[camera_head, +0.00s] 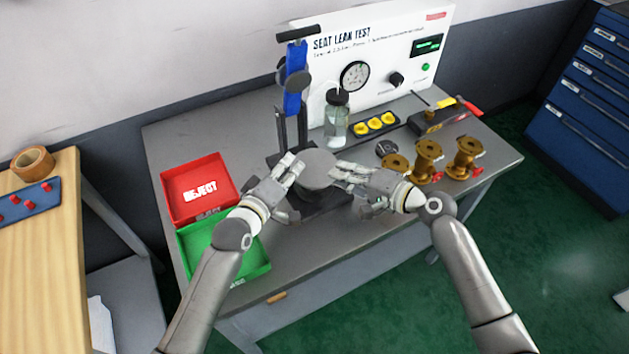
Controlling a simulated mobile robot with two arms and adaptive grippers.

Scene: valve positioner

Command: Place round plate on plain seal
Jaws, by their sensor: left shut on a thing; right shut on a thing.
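A grey round plate (317,168) is between my two grippers, above the dark base (328,201) of the blue clamp stand. My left gripper (287,168) is shut on the plate's left edge. My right gripper (345,173) is shut on its right edge. The plate looks about level; whether it touches anything below cannot be told. I cannot make out the plain seal; the plate and hands hide much of the base.
The blue clamp (296,82) stands just behind the plate. A clear bottle (336,120) and a yellow-dotted tray (374,126) are behind. Several brass valve bodies (427,160) stand at right. A red bin (199,187) and a green bin (250,262) are at left.

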